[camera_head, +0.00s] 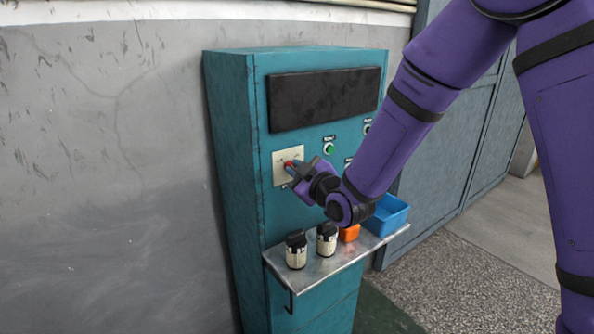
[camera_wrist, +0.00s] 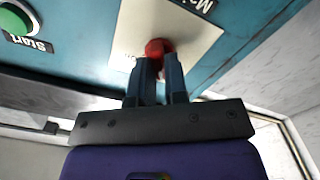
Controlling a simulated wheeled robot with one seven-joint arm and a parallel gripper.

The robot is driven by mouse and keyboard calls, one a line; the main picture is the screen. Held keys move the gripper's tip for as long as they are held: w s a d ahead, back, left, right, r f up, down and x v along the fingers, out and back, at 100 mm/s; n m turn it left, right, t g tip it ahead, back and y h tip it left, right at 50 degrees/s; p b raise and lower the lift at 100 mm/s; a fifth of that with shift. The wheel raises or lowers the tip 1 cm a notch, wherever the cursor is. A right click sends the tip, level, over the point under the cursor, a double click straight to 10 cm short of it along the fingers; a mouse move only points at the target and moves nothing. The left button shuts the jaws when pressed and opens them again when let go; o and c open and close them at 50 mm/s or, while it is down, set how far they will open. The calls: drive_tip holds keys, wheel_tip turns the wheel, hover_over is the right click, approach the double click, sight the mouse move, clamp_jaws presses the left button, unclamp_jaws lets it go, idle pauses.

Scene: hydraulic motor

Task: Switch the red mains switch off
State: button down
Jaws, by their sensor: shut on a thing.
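The red mains switch (camera_head: 289,164) sits on a cream plate (camera_head: 279,178) at the left of the teal cabinet's front. It also shows in the wrist view as a round red knob (camera_wrist: 158,48), on the cream plate (camera_wrist: 140,22) with part of a "Main" label. My gripper (camera_head: 292,168) is at the switch. In the wrist view its two dark fingers (camera_wrist: 159,64) are shut on the red knob, one on each side. The fingers hide the knob's lower part, and the position it is turned to cannot be told.
A green button (camera_head: 328,148) is right of the plate; a Start button (camera_wrist: 16,18) shows in the wrist view. Below, a metal shelf (camera_head: 322,267) holds two dark-capped jars (camera_head: 296,250), an orange object (camera_head: 349,233) and a blue bin (camera_head: 388,215). A dark panel (camera_head: 325,97) is above.

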drive_tip(key=shift+f+n, duration=0.1)
drive_tip(key=shift+n, duration=0.9)
drive_tip(key=c, duration=1.1)
unclamp_jaws()
drive_tip(key=shift+c, duration=0.2)
